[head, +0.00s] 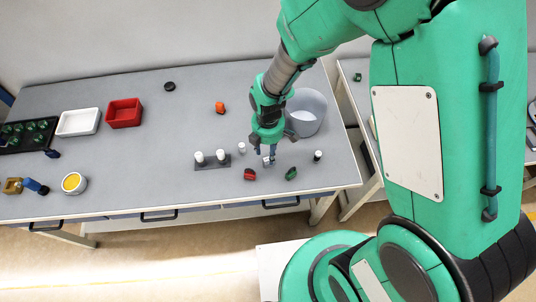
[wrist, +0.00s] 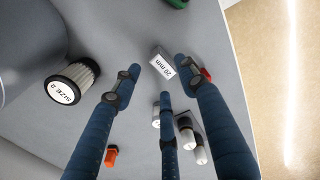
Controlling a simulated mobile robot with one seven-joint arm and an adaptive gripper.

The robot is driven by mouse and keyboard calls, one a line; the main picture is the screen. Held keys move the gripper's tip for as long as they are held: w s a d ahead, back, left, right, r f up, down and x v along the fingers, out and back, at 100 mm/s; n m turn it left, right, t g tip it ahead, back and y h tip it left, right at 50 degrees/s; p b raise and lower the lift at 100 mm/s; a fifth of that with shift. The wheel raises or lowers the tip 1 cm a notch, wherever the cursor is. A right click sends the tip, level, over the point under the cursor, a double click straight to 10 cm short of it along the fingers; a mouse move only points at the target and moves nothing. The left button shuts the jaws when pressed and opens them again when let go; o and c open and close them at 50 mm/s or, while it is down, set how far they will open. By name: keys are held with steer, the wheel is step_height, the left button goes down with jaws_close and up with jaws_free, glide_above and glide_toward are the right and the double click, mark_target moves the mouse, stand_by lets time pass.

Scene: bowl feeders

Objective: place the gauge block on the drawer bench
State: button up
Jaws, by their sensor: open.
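The gauge block (wrist: 160,65), a small grey block marked "20 mm", lies just beyond my fingertips in the wrist view. In the head view the gauge block (head: 266,161) is small and partly hidden by my fingers, over the front part of the grey drawer bench (head: 130,190). The bench has black-handled drawers along its front. My gripper (head: 271,157) points down there. In the wrist view my gripper (wrist: 158,76) has its blue fingers spread around the block, with a gap visible. I cannot tell whether the block touches the bench.
Close by are a red item (head: 250,174), a green item (head: 291,173), a black-and-white cylinder (head: 318,156), a holder with white-topped pegs (head: 212,162) and a grey bowl (head: 307,112). Red (head: 124,113) and white (head: 79,122) bins stand left. The bench's middle has free room.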

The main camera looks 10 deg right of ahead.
step_height(320, 180, up, 7)
steer(key=p, duration=0.1)
stand_by(0.3)
steer(key=shift+r, duration=0.15)
stand_by(0.5)
step_height(320, 180, up, 10)
steer(key=m+t, duration=0.1)
steer(key=m, duration=0.4)
glide_above(268, 157)
steer(key=d, duration=0.4)
steer(key=s+d+r+m+t, duration=0.1)
steer(key=s+d+r+m, duration=0.15)
steer(key=r, duration=0.25)
steer(key=s+d+r+m+t, duration=0.1)
steer(key=d+r+m, duration=0.15)
steer(key=r, duration=0.25)
steer(key=s+d+r+m+t, duration=0.2)
steer(key=s+d+r+m, duration=0.3)
steer(key=s+r+m, duration=0.5)
step_height(268, 157, up, 2)
steer(key=shift+s+d+t, duration=0.3)
steer(key=shift+s+d, duration=0.05)
steer(key=shift+s, duration=0.5)
